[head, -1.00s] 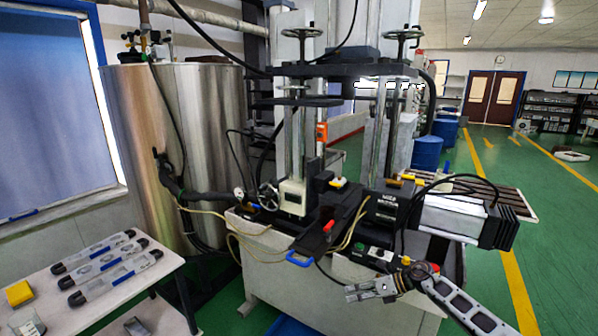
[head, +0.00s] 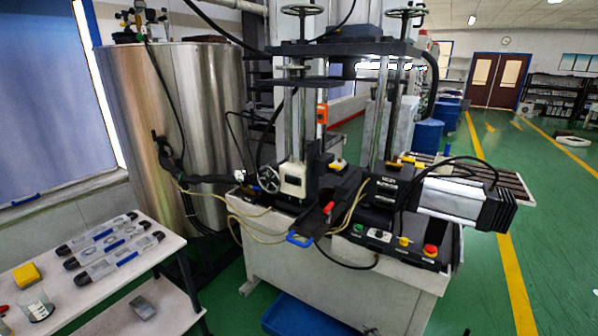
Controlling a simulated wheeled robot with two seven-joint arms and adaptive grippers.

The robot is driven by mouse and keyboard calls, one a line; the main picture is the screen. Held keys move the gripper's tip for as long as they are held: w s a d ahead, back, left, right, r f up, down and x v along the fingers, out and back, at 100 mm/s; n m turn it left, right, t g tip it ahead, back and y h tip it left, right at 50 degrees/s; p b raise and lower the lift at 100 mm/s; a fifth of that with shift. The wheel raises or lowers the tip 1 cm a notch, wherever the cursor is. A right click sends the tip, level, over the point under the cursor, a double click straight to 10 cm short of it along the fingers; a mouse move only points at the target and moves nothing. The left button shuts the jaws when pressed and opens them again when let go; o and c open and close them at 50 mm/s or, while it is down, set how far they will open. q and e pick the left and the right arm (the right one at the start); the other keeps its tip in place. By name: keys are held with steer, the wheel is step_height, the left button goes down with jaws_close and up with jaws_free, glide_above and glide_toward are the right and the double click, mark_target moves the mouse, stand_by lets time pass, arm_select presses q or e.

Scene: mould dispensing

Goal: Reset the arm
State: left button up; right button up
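Neither of my grippers can be made out in the head view now. A tiny dark tip shows at the bottom edge, right of centre; I cannot tell if it is part of my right arm. The mould machine (head: 262,235) stands in the middle, with its control box (head: 376,238) at the front right. The box carries a red button (head: 430,250), a yellow button (head: 404,241) and a green one (head: 359,227). No arm covers the box. A blue-handled tool (head: 299,239) lies at the machine's front edge.
A blue bin (head: 305,315) lies under the machine. Green floor is open at the right.

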steer(key=s+d+f+m+g+h, duration=0.25)
steer(key=s+f+m, duration=0.25)
steer(key=s+f, duration=0.6)
steer(key=s+d+f+m+g+h, duration=0.25)
steer(key=s+f+m, duration=0.35)
steer(key=s+f, duration=0.5)
steer(key=s+f+m+g, duration=0.2)
steer(key=s+f+m, duration=0.1)
steer(key=s, duration=1.2)
steer(key=s+f+m+g+h, duration=0.1)
steer(key=s+f+m+g, duration=0.2)
steer(key=s, duration=1.3)
steer(key=shift+a+f+m+h, duration=0.2)
steer(key=shift+a+m+h, duration=0.1)
steer(key=shift+m, duration=0.1)
steer(key=shift+c, duration=0.3)
